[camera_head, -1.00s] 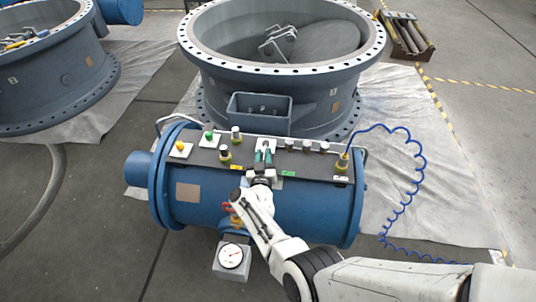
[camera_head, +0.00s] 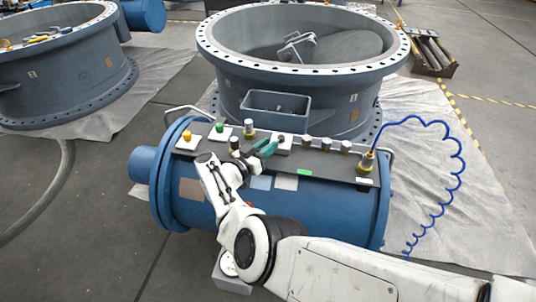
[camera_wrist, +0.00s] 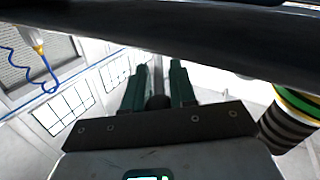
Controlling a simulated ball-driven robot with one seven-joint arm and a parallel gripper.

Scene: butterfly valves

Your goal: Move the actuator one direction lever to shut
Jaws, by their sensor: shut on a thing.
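On top of the blue actuator cylinder (camera_head: 290,208), a white square base (camera_head: 284,137) carries the direction lever. My gripper (camera_head: 268,147), with dark green fingers, comes at this base from the left and front. In the wrist view my gripper (camera_wrist: 157,78) is shut on the lever (camera_wrist: 158,72), a thin grey rod with a dark ball end (camera_wrist: 158,102) between the fingers. In the head view the lever is mostly hidden by the fingers. A green label (camera_head: 305,172) shows to the front right of the base.
A yellow button (camera_head: 187,136), a green button (camera_head: 220,127) and a striped knob (camera_head: 249,128) stand left of the lever. Several small fittings are to its right, and a blue coiled hose (camera_head: 455,165) rises at the right end. A large grey valve ring (camera_head: 303,72) stands behind.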

